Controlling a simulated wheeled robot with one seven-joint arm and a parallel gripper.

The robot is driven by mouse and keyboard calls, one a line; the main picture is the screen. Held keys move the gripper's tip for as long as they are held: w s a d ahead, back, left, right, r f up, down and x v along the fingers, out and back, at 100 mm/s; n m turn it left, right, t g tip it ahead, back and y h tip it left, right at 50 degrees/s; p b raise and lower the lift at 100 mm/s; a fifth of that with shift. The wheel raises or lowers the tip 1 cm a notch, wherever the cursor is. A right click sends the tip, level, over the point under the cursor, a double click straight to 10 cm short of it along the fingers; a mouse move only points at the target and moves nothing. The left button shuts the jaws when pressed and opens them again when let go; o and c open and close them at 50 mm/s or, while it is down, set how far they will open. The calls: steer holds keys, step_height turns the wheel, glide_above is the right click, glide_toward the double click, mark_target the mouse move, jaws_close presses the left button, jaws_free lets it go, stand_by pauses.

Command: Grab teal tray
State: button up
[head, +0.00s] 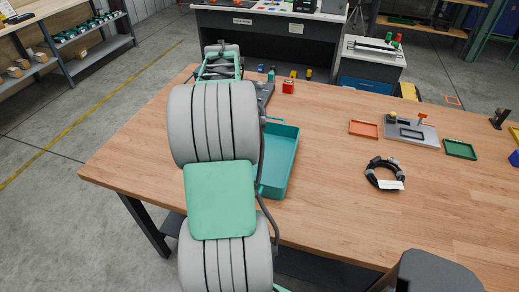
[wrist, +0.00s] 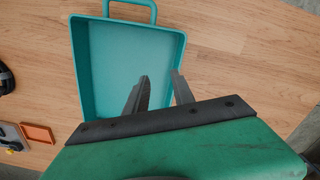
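The teal tray (head: 281,160) is an open rectangular box on the wooden table, partly hidden behind my arm in the head view. In the wrist view the teal tray (wrist: 130,55) is upright and looks empty, with a loop handle (wrist: 130,5) on its top side. My gripper (wrist: 160,76) is open, its two dark fingers apart. The left finger shows over the tray's inside and the right finger over its right wall. I cannot tell the height of the fingertips above the tray or whether they touch it. The gripper's fingertips cannot be made out in the head view.
On the wooden table (head: 340,200), a black cable coil (head: 371,178), an orange tray (head: 363,129), a grey fixture plate (head: 410,133) and a green tray (head: 460,149) lie to the right. A red block (head: 288,87) stands near the back edge. The table's middle is clear.

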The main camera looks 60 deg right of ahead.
steer(key=s+d+f+m+y+p, duration=0.1)
steer(key=s+d+m, duration=0.1)
steer(key=s+d, duration=0.5)
steer(key=s+d+f+m+p, duration=0.1)
steer(key=s+d+m, duration=0.1)
steer(key=s+d, duration=0.5)
steer(key=s+a+f, duration=0.1)
steer(key=f, duration=0.1)
steer(key=s+a+f+p, duration=0.1)
steer(key=f, duration=0.2)
steer(key=s+a+f+p, duration=0.1)
steer(key=f, duration=0.1)
steer(key=shift+f, duration=0.2)
steer(key=shift+a+f, duration=0.1)
steer(key=shift+f, duration=0.35)
steer(key=shift+c, duration=0.5)
jaws_close()
steer(key=shift+w+r, duration=0.1)
steer(key=shift+r, duration=0.05)
